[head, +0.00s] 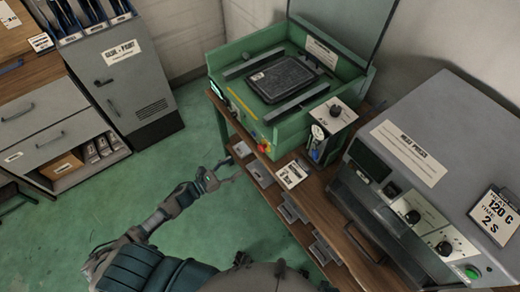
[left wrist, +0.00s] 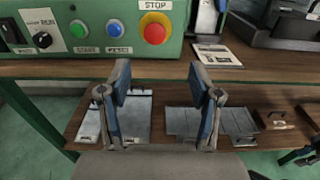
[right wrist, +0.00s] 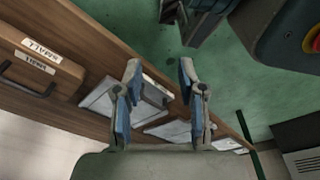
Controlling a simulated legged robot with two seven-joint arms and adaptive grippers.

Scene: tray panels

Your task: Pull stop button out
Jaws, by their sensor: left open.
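The red stop button (left wrist: 155,28) sits in a yellow ring under a STOP label on the green machine's front panel (left wrist: 82,12). In the head view the stop button (head: 264,147) is small, at the machine's near corner. I cannot tell whether it is pressed in. My left gripper (head: 211,180) is open and empty, to the left of the button and apart from it. In the left wrist view its open fingers (left wrist: 160,75) stand below the button. My right gripper (right wrist: 159,75) is open and empty in the right wrist view, with wooden shelving beyond it.
Left of the stop button are a blue reset button (left wrist: 118,28), a green start button (left wrist: 80,29) and a RUN selector (left wrist: 41,28). A wooden bench edge (left wrist: 150,72) runs below the panel. A grey heat press (head: 425,150) stands at the right. The green floor (head: 110,215) at the left is clear.

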